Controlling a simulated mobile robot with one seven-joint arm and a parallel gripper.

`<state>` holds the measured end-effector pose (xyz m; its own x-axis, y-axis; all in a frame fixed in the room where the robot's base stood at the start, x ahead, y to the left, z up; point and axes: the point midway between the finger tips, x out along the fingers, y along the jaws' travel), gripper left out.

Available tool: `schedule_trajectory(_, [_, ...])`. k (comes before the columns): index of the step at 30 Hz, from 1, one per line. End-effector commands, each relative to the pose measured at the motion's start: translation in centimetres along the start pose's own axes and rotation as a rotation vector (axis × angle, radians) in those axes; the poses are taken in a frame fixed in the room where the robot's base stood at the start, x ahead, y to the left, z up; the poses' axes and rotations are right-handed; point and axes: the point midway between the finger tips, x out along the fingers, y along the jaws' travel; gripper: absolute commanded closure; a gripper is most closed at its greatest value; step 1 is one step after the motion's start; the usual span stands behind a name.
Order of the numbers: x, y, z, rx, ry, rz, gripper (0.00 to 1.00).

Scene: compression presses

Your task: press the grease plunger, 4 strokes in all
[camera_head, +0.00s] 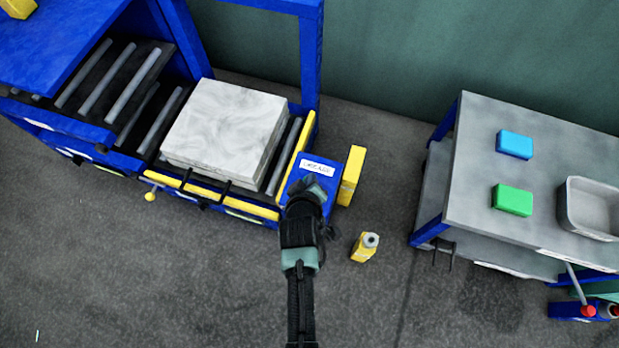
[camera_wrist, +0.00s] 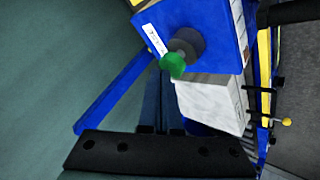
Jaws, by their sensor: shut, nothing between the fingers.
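The grease plunger shows in the wrist view as a green knob (camera_wrist: 172,65) on a dark grey collar (camera_wrist: 187,44). It stands out from a blue box (camera_wrist: 222,30) with a white label. In the head view the blue box (camera_head: 295,176) sits at the right end of the blue press, its label partly readable as grease. My gripper (camera_head: 313,190) is shut and empty over this box and hides the plunger there. In the wrist view my gripper (camera_wrist: 160,153) is a dark bar along the bottom, apart from the green knob in the picture. I cannot tell whether they touch.
A pale slab (camera_head: 222,130) lies on the press's rollers. A yellow block (camera_head: 352,175) stands right of the box, and a small yellow bottle (camera_head: 363,248) is on the floor. A grey table (camera_head: 480,210) at right bears blue and green blocks and a tray (camera_head: 567,205).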

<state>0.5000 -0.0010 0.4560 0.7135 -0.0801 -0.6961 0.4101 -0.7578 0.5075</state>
Motion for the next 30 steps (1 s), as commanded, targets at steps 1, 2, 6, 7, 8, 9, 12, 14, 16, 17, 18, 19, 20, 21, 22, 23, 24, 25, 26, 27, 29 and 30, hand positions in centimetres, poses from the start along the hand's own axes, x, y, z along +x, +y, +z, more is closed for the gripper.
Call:
schedule_trajectory(1, [0.10,-0.07,0.09,0.000,-0.001,0.000,1.00])
schedule_trajectory(2, [0.13,-0.09,0.11,0.000,-0.001,0.000,1.00])
schedule_trajectory(6, [0.25,-0.18,0.21,0.000,-0.001,0.000,1.00])
schedule_trajectory(7, [0.27,-0.20,0.23,0.000,-0.001,0.000,1.00])
schedule_trajectory(8, [0.30,-0.22,0.25,0.000,-0.001,0.000,1.00])
schedule_trajectory(9, [0.33,-0.25,0.28,0.000,-0.001,-0.001,1.00])
schedule_trajectory(12, [0.42,-0.31,0.36,0.000,-0.002,-0.001,1.00])
schedule_trajectory(14, [0.47,-0.35,0.40,0.000,-0.002,-0.001,1.00])
schedule_trajectory(16, [0.53,-0.40,0.45,0.000,-0.002,-0.001,1.00])
schedule_trajectory(17, [0.56,-0.43,0.48,0.000,-0.002,-0.001,1.00])
schedule_trajectory(18, [0.59,-0.45,0.51,0.000,-0.002,-0.001,1.00])
schedule_trajectory(19, [0.62,-0.47,0.53,0.000,-0.003,-0.001,1.00])
schedule_trajectory(20, [0.64,-0.49,0.56,0.000,-0.003,-0.001,1.00])
schedule_trajectory(21, [0.68,-0.52,0.59,0.000,-0.003,-0.001,1.00])
schedule_trajectory(22, [0.70,-0.55,0.62,0.000,-0.003,-0.001,1.00])
schedule_trajectory(23, [0.73,-0.57,0.64,0.000,-0.003,-0.001,1.00])
schedule_trajectory(24, [0.77,-0.60,0.67,0.000,-0.003,-0.002,1.00])
schedule_trajectory(25, [0.79,-0.62,0.70,0.000,-0.004,-0.002,1.00])
schedule_trajectory(26, [0.82,-0.64,0.72,0.000,-0.004,-0.002,1.00])
schedule_trajectory(27, [0.85,-0.67,0.76,0.000,-0.004,-0.002,1.00])
schedule_trajectory(29, [0.90,-0.71,0.81,0.000,-0.004,-0.002,1.00])
schedule_trajectory(30, [0.87,-0.69,0.79,0.000,-0.004,-0.002,1.00])
